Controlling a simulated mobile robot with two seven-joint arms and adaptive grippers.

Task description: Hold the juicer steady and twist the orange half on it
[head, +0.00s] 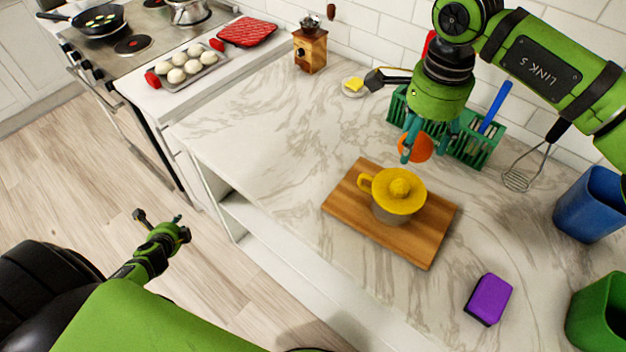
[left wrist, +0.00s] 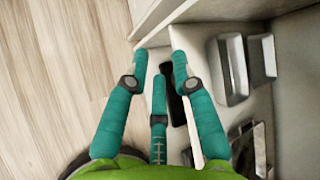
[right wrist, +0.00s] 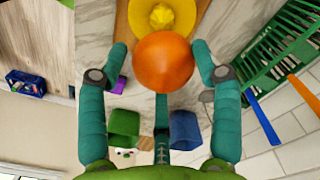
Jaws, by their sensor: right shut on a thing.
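A yellow-topped juicer (head: 399,190) with a handle on its left stands on a wooden board (head: 345,202) on the marble counter. Its yellow top also shows in the right wrist view (right wrist: 163,17). My right gripper (head: 417,142) is shut on the orange half (head: 416,149), held above the counter behind the juicer, apart from it. The orange half fills the middle of the right wrist view (right wrist: 163,63) between the fingers. My left gripper (head: 164,223) is away from the counter, over the floor at the lower left. Its fingers are spread and empty in the left wrist view (left wrist: 160,65).
A green rack (head: 470,150) stands behind the orange half, with a whisk (head: 520,172) to its right. A purple sponge (head: 488,299), a blue container (head: 588,205) and a green container (head: 598,315) are at the right. The counter left of the board is clear.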

